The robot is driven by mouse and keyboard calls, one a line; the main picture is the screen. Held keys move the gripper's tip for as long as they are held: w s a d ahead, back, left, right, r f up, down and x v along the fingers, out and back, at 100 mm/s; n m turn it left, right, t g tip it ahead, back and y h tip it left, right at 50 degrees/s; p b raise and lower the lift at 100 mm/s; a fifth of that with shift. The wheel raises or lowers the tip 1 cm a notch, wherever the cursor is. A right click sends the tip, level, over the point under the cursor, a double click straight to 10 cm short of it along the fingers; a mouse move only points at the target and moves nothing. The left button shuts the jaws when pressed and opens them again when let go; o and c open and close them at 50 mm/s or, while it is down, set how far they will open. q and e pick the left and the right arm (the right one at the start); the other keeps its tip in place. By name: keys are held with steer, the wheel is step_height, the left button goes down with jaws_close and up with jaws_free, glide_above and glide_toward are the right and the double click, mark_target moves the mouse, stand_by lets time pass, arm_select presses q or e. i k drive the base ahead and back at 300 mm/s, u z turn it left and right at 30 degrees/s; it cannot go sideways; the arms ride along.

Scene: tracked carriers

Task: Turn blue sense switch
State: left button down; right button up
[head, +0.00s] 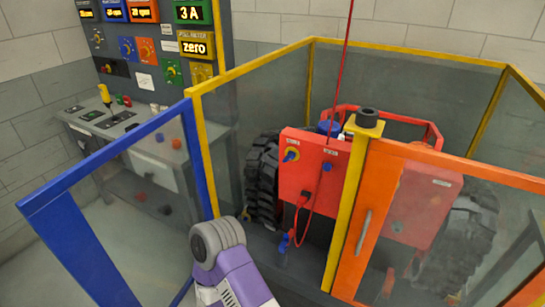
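Two things could be the blue sense switch; their labels are too small to read. The other is a blue plate with a knob (127,49) on the grey control panel (112,70) at upper left. A blue piece (327,167) also sits on the red box, below the red cable. A purple and grey link of my arm rises from the bottom centre, below and left of the red box. Neither gripper shows.
Yellow-framed clear panels enclose a large-tyred machine (264,175). A blue-framed door (104,155) stands swung out at left. An orange door (362,232) with a handle is at right. A yellow post (346,205) stands beside the red box. A grey bench (103,119) stands below the panel.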

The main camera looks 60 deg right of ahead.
mark_target(291, 154)
steer(key=i, duration=0.25)
steer(key=z, duration=2.2)
steer(key=i, duration=0.25)
